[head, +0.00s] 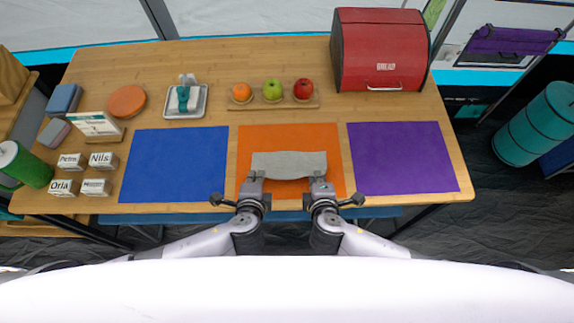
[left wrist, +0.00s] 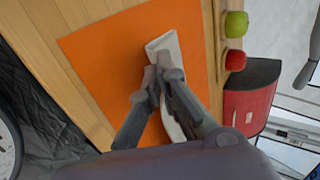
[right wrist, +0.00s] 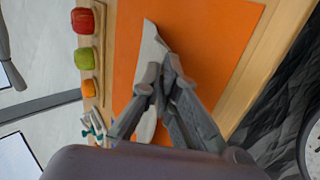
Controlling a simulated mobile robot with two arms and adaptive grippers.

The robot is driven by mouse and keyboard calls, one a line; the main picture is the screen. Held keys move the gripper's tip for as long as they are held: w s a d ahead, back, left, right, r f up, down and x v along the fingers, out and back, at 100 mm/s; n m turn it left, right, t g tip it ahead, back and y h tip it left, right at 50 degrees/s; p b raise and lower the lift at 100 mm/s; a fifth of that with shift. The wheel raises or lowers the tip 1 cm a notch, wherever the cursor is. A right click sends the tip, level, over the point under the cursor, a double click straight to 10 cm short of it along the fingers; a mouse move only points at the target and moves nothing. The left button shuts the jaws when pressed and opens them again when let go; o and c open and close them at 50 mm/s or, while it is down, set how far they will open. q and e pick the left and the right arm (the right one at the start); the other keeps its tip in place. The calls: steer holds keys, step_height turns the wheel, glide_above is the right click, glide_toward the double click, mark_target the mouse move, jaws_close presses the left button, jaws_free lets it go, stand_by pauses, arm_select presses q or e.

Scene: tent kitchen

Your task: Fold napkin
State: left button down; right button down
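The grey napkin (head: 288,163) lies as a folded band over the orange mat (head: 329,142), its near edge between my two grippers. My left gripper (head: 250,184) is at the napkin's near left corner. In the left wrist view its fingertips (left wrist: 160,72) are together on the napkin (left wrist: 165,45). My right gripper (head: 320,184) is at the near right corner. In the right wrist view its fingertips (right wrist: 160,76) are together on the napkin (right wrist: 152,45). The fingers hide the pinched corners. Whether the napkin's middle touches the mat is unclear.
A blue mat (head: 175,165) lies left and a purple mat (head: 402,158) right. Behind are a board (head: 270,103) with fruit and a red bread box (head: 380,52).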

arm_select(q)
steer(key=shift+s+f, duration=0.1)
steer(key=shift+f, duration=0.05)
arm_select(e)
steer(key=shift+f, duration=0.1)
arm_select(q)
steer(key=c, duration=2.3)
jaws_free()
arm_select(e)
steer(key=c, duration=2.3)
jaws_free()
